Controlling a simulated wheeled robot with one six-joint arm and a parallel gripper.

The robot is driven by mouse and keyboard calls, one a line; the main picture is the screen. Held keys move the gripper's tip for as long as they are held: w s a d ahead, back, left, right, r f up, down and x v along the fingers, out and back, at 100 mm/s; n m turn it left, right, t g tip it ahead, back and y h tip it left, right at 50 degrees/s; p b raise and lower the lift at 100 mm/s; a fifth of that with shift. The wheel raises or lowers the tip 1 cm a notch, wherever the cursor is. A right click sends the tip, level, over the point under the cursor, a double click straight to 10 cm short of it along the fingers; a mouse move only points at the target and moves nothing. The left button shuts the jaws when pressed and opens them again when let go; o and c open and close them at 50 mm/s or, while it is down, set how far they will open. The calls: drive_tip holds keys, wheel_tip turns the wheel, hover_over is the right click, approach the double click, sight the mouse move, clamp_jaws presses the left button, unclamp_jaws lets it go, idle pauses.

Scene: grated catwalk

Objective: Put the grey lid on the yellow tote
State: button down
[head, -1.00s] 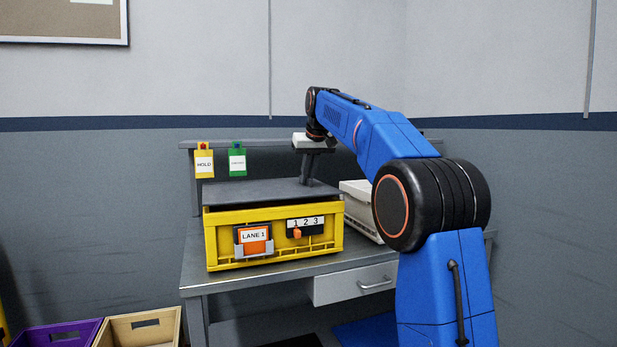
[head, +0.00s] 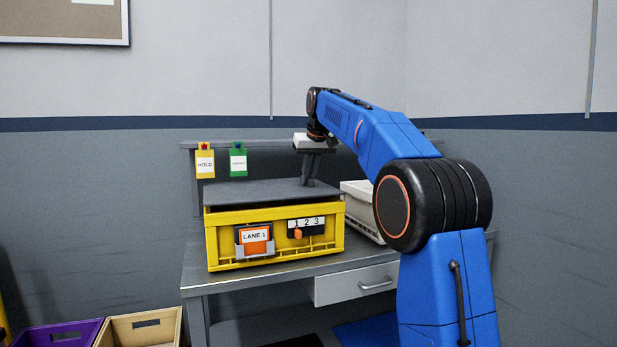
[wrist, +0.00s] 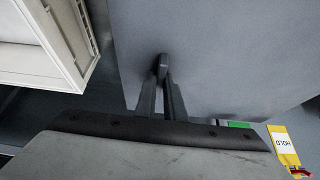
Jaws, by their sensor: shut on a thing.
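The yellow tote (head: 275,245) stands on the metal workbench, with a "LANE 1" card and a "1 2 3" plate on its front. The grey lid (head: 255,191) lies flat over the top of the tote. In the head view it looks level and at the tote's rim; whether it is fully seated I cannot tell. In the wrist view the lid (wrist: 215,60) fills the middle. My gripper (head: 307,182) points down at the lid's right part. In the wrist view my gripper (wrist: 163,72) is shut on the lid's small dark handle, which the fingers largely hide.
A white crate (head: 362,212) stands right of the tote, also in the wrist view (wrist: 55,45). Yellow "HOLD" (head: 205,162) and green (head: 238,160) tags hang behind on the rail. Purple (head: 62,335) and tan (head: 142,328) bins sit low at left. The workbench (head: 215,282) has a bare front strip.

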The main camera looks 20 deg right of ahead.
drive_tip(key=shift+f, duration=0.9)
idle(3.0)
drive_tip(key=c, duration=1.4)
unclamp_jaws()
drive_tip(key=shift+o, duration=0.2)
drive_tip(key=shift+r, duration=3.45)
